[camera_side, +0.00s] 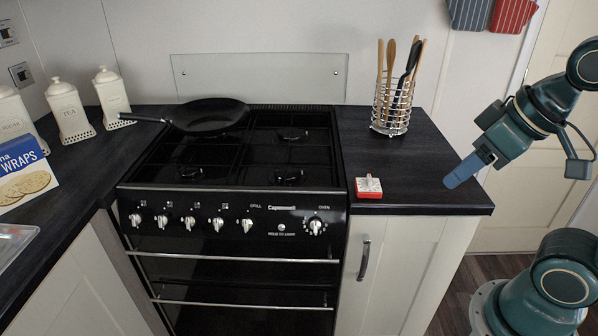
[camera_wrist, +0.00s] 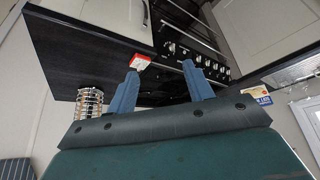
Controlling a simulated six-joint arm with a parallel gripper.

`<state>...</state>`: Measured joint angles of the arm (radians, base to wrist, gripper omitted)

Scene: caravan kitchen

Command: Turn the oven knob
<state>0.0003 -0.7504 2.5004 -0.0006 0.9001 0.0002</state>
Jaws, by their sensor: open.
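The oven knob (camera_side: 315,226) is a silver knob at the right end of the black cooker's front panel, under the label OVEN. My gripper (camera_side: 450,182) is at the right, by the right end of the dark worktop, well apart from the knob. In the wrist view my gripper (camera_wrist: 163,80) shows two blue fingers spread apart with nothing between them. The knob row (camera_wrist: 198,58) shows small beyond the fingers there; I cannot tell the oven knob's angle in that view.
A red and white timer (camera_side: 369,187) sits on the worktop (camera_side: 415,195) right of the cooker. A utensil holder (camera_side: 392,108) stands behind it. A black pan (camera_side: 210,117) rests on the hob. A cupboard handle (camera_side: 364,260) juts out below. The space before the panel is clear.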

